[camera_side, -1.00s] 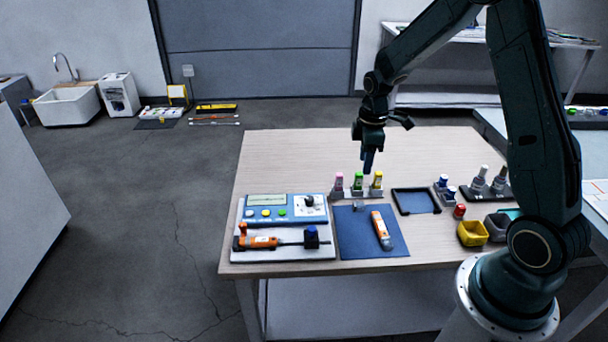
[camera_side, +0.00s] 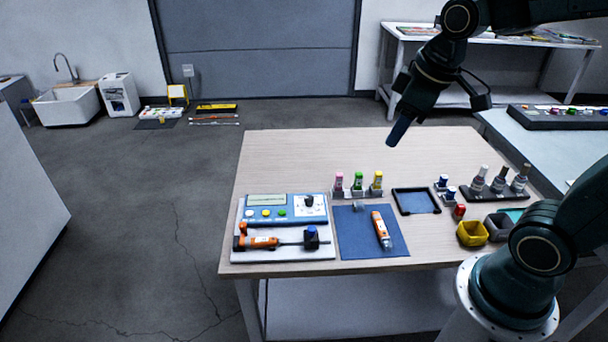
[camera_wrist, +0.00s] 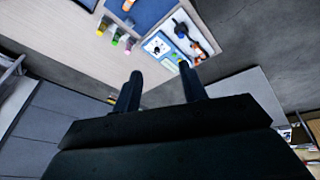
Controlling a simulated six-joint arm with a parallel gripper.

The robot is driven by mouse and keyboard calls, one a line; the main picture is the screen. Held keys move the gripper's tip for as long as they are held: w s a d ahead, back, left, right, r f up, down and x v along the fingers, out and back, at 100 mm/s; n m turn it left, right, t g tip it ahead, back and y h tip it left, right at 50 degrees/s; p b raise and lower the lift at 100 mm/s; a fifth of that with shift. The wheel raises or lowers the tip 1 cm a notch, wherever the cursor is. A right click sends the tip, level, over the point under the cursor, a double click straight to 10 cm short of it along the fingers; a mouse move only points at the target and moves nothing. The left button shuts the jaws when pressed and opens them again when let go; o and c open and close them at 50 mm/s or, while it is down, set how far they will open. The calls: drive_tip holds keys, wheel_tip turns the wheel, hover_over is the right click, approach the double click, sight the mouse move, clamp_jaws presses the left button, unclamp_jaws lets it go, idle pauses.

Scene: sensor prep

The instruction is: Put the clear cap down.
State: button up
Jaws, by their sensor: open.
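A small grey, translucent-looking piece (camera_side: 360,206), which looks like the clear cap, lies on the blue mat (camera_side: 350,240) near its back edge. An orange and white sensor (camera_side: 382,230) lies on the same mat, apart from the cap. My gripper (camera_side: 398,133) is high above the back of the table, tilted, well clear of the cap. In the wrist view my two fingers (camera_wrist: 160,72) stand apart with nothing between them. I cannot make out the cap in the wrist view.
Three small bottles with pink, green and yellow tops (camera_side: 358,185) stand behind the mat. A dark tray (camera_side: 416,201) and a yellow bin (camera_side: 472,233) are to the right. A blue meter (camera_side: 282,209) sits at the left. The back of the table is bare.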

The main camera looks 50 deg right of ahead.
drive_tip(key=s+a+r+m+t, duration=0.1)
drive_tip(key=s+a+r+m, duration=0.1)
drive_tip(key=s, duration=0.7)
drive_tip(key=shift+s+a+m+t, duration=0.2)
drive_tip(key=shift+a+m+t, duration=0.2)
drive_tip(key=shift+a, duration=0.3)
